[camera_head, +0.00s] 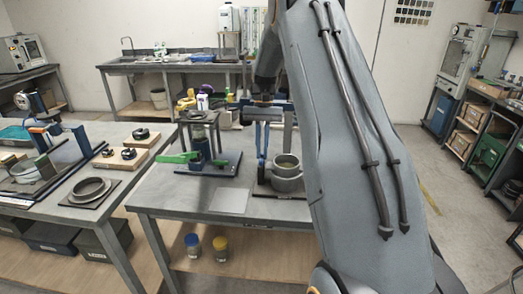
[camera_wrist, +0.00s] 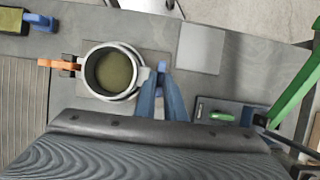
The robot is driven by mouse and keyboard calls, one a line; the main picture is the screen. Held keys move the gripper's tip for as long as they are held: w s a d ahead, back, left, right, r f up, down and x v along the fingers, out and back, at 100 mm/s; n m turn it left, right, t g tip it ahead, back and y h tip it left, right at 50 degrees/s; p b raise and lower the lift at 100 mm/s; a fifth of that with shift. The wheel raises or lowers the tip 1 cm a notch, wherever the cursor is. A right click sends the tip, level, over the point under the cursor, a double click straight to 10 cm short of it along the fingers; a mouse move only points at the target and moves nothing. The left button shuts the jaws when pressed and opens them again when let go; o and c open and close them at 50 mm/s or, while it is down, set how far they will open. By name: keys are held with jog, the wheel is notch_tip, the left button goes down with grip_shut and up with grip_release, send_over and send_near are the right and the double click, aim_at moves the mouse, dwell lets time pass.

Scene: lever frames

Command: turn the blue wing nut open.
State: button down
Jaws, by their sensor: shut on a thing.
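The blue wing nut (camera_wrist: 161,66) is a small blue piece at the right side of a grey round vessel with a ring-shaped rim (camera_wrist: 88,72) in the wrist view. My gripper (camera_wrist: 161,76) reaches up from the bottom of that view, its two blue-grey fingers close together and shut on the wing nut. The fingers hide part of it, so its angle is hard to tell. In the head view my gripper (camera_head: 262,156) points down just left of the same vessel (camera_head: 287,178); the wing nut is too small to make out there.
An orange handle (camera_wrist: 55,64) sticks out on the vessel's far side in the wrist view. A flat grey plate (camera_head: 229,200) lies on the table left of the vessel. A stand with a green lever (camera_head: 178,158) is farther left. The table's front is clear.

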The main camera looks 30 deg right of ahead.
jog(key=c, duration=1.9)
grip_release()
jog(key=shift+w+r, duration=0.15)
jog(key=shift+w, duration=0.05)
jog(key=shift+o, duration=0.3)
jog(key=shift+s, duration=0.1)
jog(key=b+v, duration=0.2)
jog(key=v, duration=0.5)
jog(key=shift+r+b, duration=0.35)
jog(key=shift+b, duration=0.05)
jog(key=s+a+f+n+t+h, duration=0.1)
jog(key=s+a+f+n+t, duration=0.1)
jog(key=s+a, duration=0.7)
jog(key=s+a+f+n+t+h, duration=0.1)
jog(key=s+a+f+n+t, duration=0.2)
jog(key=s, duration=1.4)
jog(key=a+f+n, duration=0.1)
jog(key=a+f, duration=0.3)
jog(key=a, duration=0.3)
jog(key=shift+s+f+n+h, duration=0.2)
jog(key=shift+n+h, duration=0.1)
